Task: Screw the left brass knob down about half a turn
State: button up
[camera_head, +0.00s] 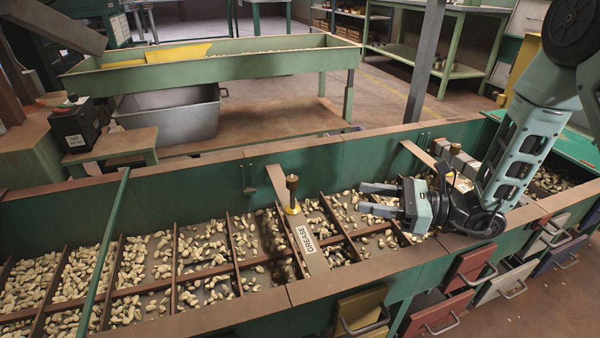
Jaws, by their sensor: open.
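The left brass knob (292,188) stands upright on a thin post over a yellow base, on a slanted bar (283,187) that crosses the long green hopper. My gripper (363,197) is to the right of the knob, apart from it and slightly lower in the picture. Its two fingers are open, point left toward the bar and have nothing visible between them. A second brass knob (456,149) stands on another bar farther right, partly hidden by my arm.
The hopper's brown front rim (375,268) and several dividers surround loose nuts. A white GREASE label (305,239) is on the left bar. A green rod (107,245) crosses the hopper at left. Coloured drawers (475,268) line the front. Behind stands a green trough (220,69).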

jog(key=b, duration=0.6)
send_near(293, 182)
jog(key=shift+t, duration=0.3)
jog(key=x, duration=0.3)
jog(key=f+x, duration=0.1)
jog(key=x, duration=0.2)
jog(key=w+x, duration=0.1)
jog(key=x, duration=0.2)
jog(key=shift+f, duration=0.2)
jog(key=shift+w+a+r, duration=0.1)
jog(key=shift+w+a, duration=0.1)
jog(key=shift+a, duration=0.35)
jog(key=c, duration=0.9)
